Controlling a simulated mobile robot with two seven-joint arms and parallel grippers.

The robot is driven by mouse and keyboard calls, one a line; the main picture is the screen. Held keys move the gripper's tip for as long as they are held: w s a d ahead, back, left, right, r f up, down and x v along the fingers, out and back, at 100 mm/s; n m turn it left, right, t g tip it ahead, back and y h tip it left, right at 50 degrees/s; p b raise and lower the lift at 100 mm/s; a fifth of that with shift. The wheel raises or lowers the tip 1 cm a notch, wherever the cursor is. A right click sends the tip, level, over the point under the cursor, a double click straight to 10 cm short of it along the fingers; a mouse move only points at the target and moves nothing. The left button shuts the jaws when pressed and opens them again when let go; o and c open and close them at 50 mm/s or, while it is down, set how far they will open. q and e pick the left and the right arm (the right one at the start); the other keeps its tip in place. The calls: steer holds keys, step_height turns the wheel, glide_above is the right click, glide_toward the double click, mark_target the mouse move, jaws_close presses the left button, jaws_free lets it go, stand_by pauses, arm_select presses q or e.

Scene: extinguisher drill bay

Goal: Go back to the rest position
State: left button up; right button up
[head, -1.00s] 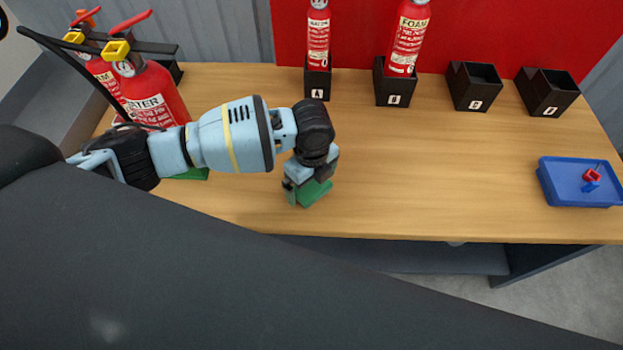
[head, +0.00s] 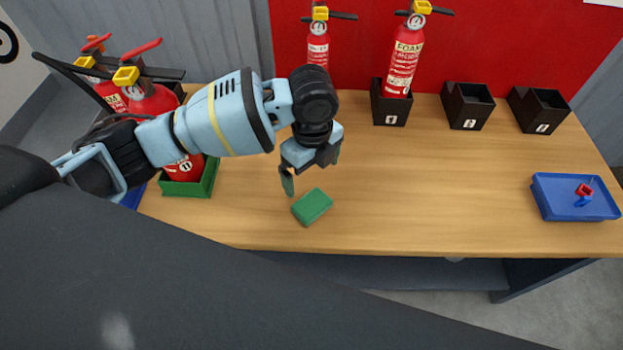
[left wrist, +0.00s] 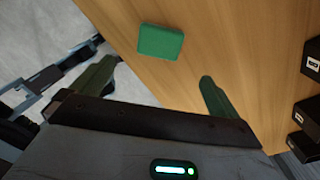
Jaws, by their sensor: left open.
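My left gripper (head: 311,172) is open and empty over the wooden table (head: 430,200). A green block (head: 312,207) lies on the table just below and in front of it, apart from the fingers. The left wrist view also shows the green block (left wrist: 160,42) beyond the spread fingers of my left gripper (left wrist: 157,75). My right gripper is in neither view.
Red extinguishers stand at the left, one in a green tray (head: 205,185), partly hidden by my arm. A FOAM extinguisher (head: 404,58) and another (head: 318,45) stand at the back. Two black holders (head: 467,106) (head: 541,112) are empty.

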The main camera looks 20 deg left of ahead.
arm_select(q)
steer(key=shift+r, duration=0.3)
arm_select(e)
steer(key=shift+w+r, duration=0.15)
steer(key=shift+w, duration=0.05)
